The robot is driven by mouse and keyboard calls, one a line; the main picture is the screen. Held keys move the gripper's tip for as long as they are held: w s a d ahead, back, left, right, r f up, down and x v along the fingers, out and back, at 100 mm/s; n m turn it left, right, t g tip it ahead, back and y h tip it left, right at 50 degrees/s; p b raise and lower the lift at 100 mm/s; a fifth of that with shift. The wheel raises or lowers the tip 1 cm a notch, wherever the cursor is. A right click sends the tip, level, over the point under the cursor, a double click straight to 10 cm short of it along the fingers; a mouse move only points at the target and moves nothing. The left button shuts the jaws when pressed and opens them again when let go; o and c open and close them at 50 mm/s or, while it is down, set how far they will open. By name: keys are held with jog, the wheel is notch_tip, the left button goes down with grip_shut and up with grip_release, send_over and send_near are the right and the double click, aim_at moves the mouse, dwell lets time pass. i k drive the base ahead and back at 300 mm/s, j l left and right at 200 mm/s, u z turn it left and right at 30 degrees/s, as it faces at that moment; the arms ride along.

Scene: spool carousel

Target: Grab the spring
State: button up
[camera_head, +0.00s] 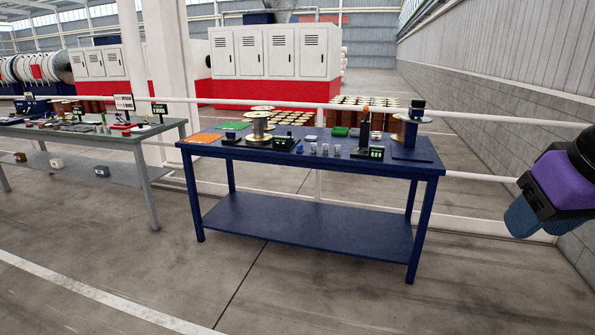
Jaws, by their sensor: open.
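I cannot pick out a spring for certain at this distance. Several small grey and white pieces (325,149) stand in a row near the front edge of the blue table (320,211), too small to identify. My gripper (522,218), with purple and black housing and blue ends, hangs at the right edge of the view. It is open, off to the right of the blue table and apart from it. Nothing shows between its jaws.
The blue table carries spools (257,127), a dark stand with an orange top (364,130), and orange sheets (205,138). A grey table (150,135) with small items stands left. White railings (480,117) run behind. The floor in front is clear.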

aim_at(337, 148)
jog(key=i+j+z, duration=0.1)
jog(key=i, duration=1.4)
jog(key=i+j+z, duration=0.25)
jog(key=i+j, duration=0.4)
jog(key=i, duration=0.35)
jog(key=i+j+z, duration=0.25)
jog(key=i+j, duration=0.55)
jog(key=i, duration=0.15)
